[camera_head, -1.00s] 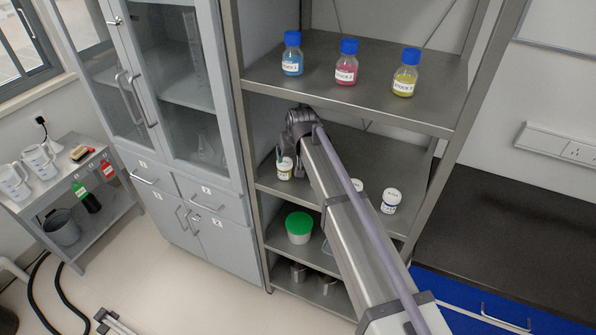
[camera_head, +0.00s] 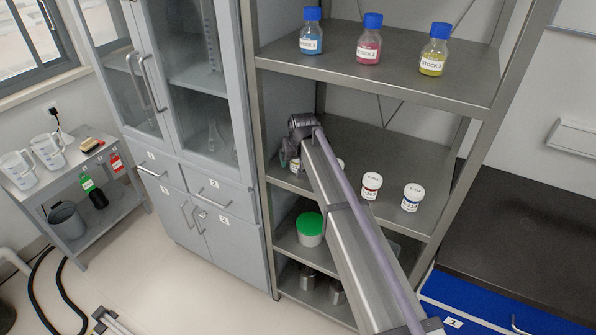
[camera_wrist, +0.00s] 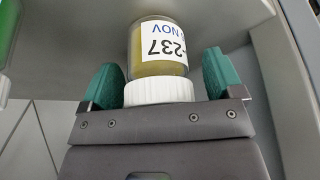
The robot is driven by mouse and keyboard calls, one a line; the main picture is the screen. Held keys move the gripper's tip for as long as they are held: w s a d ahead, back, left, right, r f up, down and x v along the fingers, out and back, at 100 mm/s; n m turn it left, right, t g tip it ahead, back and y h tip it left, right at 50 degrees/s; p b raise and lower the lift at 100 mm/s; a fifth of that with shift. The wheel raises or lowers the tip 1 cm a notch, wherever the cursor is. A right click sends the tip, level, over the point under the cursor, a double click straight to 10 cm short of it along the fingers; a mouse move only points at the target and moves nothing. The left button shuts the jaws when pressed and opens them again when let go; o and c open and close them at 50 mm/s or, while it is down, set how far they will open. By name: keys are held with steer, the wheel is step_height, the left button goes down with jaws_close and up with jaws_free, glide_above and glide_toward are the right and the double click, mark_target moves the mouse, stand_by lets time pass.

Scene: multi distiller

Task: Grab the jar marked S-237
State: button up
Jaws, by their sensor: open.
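The jar marked -237 (camera_wrist: 158,50), its first characters out of sight, fills the middle of the wrist view. It is clear with yellowish contents, a white ribbed cap and a label that reads upside down. My gripper (camera_wrist: 160,80) is open, its green fingers on either side of the jar around the cap, with gaps showing. In the head view a white-capped jar (camera_head: 295,166) shows at the left end of the middle shelf, partly hidden by my arm, where my gripper is; its label is unreadable there.
Stock bottles stand on the upper shelf (camera_head: 400,82). A green-lidded tub (camera_head: 310,229) sits below. The shelf's left post (camera_head: 258,130) is close to my gripper.

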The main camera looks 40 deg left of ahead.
steer(key=c, duration=1.1)
steer(key=shift+o, duration=0.2)
steer(key=shift+r+p, duration=0.1)
steer(key=shift+p, duration=0.25)
steer(key=shift+r+p, duration=0.65)
steer(key=shift+p+v, duration=1.2)
steer(key=shift+v, duration=0.05)
steer(key=s+d, duration=1)
steer(key=d, duration=0.3)
steer(key=shift+s+d+f, duration=0.2)
steer(key=shift+s+d, duration=0.05)
steer(key=shift+d, duration=0.05)
